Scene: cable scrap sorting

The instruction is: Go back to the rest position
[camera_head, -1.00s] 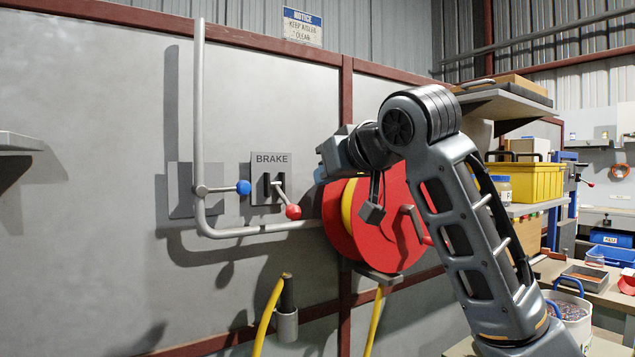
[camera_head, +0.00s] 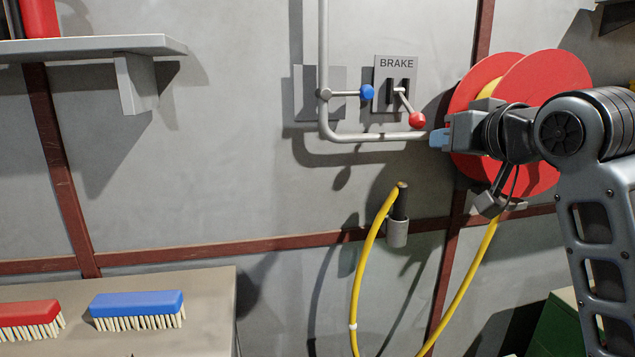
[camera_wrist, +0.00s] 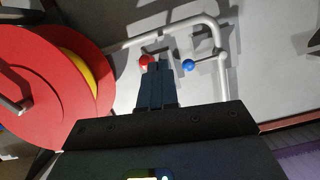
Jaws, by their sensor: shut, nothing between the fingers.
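My gripper (camera_head: 437,139) is at the right in the head view, in front of the red hose reel, with its blue fingers pointing left toward the wall. In the wrist view the two blue fingers (camera_wrist: 156,84) lie together, shut and empty. Their tips appear just below the red knob (camera_wrist: 144,60) of the brake lever; I cannot tell how far apart they are in depth. In the head view the red knob (camera_head: 417,120) is just left of and above the fingertips. The brake plate (camera_head: 381,103) is on the wall.
A grey pipe (camera_head: 324,60) with a blue-knobbed valve lever (camera_head: 366,92) runs along the wall. The red reel (camera_head: 545,75) is beside my wrist. A yellow hose (camera_head: 358,285) hangs from a holder (camera_head: 397,232). Red (camera_head: 28,312) and blue (camera_head: 137,303) brushes lie on a bench at lower left.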

